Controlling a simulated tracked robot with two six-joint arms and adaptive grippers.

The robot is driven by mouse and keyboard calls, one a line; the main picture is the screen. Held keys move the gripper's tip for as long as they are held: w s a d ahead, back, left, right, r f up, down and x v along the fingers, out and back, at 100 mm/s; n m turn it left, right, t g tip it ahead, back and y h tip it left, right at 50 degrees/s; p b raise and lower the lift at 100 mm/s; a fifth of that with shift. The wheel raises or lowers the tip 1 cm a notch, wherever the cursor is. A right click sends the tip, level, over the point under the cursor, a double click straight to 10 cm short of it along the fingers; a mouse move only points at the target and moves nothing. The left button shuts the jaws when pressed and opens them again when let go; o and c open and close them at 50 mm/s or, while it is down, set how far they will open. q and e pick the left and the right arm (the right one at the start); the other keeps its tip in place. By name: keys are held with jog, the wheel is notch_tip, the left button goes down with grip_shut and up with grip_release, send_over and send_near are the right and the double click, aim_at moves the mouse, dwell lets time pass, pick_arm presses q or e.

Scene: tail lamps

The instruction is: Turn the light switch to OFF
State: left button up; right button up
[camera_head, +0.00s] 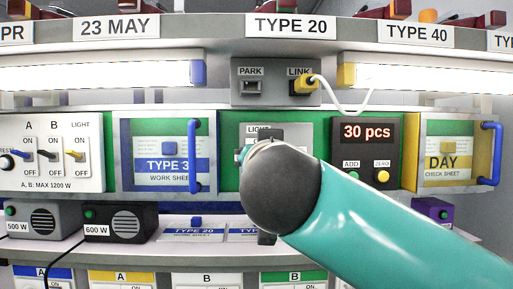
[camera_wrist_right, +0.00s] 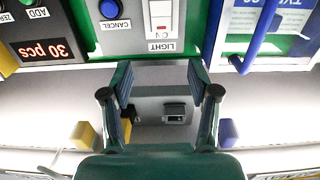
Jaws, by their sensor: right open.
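A grey box labelled LIGHT (camera_head: 258,129) is in the middle of the rack in the head view, mostly hidden behind my right arm. In the upside-down right wrist view, its white light switch (camera_wrist_right: 162,12) has a red mark and the word ON beside the LIGHT label. The switch is cut by the top edge, so its position is unclear. A blue CANCEL button (camera_wrist_right: 110,9) is beside it. My right gripper (camera_wrist_right: 158,78) is open and empty, its fingers apart from the switch and pointing toward the LIGHT box. My left gripper is not in view.
A white panel (camera_head: 60,180) with several levers is at the left. Work sheet holders with a blue handle (camera_head: 195,155) and another blue handle (camera_head: 490,153) stick out. The PARK/LINK box (camera_head: 276,101), with a yellow plug (camera_head: 304,86), is above. A counter (camera_head: 352,131) reads 30 pcs.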

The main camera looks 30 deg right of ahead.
jog(key=p+x, duration=0.5)
jog(key=x, duration=0.8)
jog(key=shift+a, duration=0.15)
jog(key=shift+w, duration=0.1)
jog(key=shift+c, duration=0.3)
